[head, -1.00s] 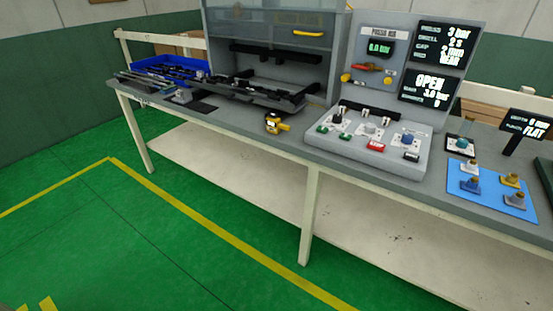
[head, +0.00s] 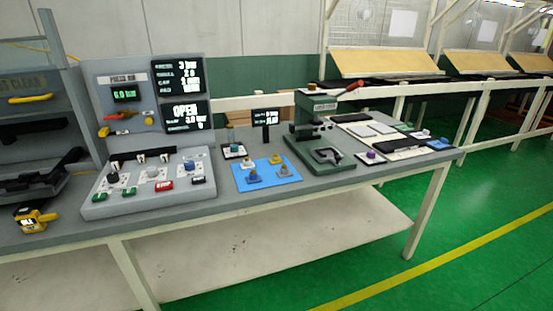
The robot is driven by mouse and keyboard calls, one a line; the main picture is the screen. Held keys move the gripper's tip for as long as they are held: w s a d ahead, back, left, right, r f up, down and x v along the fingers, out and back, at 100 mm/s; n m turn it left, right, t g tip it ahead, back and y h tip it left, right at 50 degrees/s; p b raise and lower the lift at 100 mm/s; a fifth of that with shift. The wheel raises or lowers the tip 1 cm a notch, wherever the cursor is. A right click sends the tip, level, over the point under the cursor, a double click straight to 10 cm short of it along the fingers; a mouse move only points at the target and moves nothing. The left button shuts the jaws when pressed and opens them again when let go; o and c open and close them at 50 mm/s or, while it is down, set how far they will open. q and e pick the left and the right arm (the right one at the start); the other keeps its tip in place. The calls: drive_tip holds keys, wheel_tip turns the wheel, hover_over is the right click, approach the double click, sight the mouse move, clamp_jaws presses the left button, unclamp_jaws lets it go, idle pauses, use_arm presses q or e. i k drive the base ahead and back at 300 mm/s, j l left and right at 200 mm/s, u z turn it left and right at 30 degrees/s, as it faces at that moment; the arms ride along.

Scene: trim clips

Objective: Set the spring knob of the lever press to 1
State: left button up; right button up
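The lever press (head: 316,106) is a green machine with a green base and a red-tipped lever (head: 354,85). It stands on the workbench right of centre in the head view. A brownish knob (head: 312,87) sits on its top. A purple knob (head: 372,155) stands on a small white plate right of the base. I cannot tell which is the spring knob, and no knob setting is readable. Neither gripper is in view.
A sloped console (head: 150,195) with knobs and two dark displays stands on the workbench (head: 270,208) at left. A blue mat (head: 265,178) with several small fittings and a small black sign (head: 265,117) lie between console and press. Green floor (head: 470,220) is open at right.

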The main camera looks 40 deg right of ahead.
sight(371, 154)
drive_tip(key=z, duration=2.1)
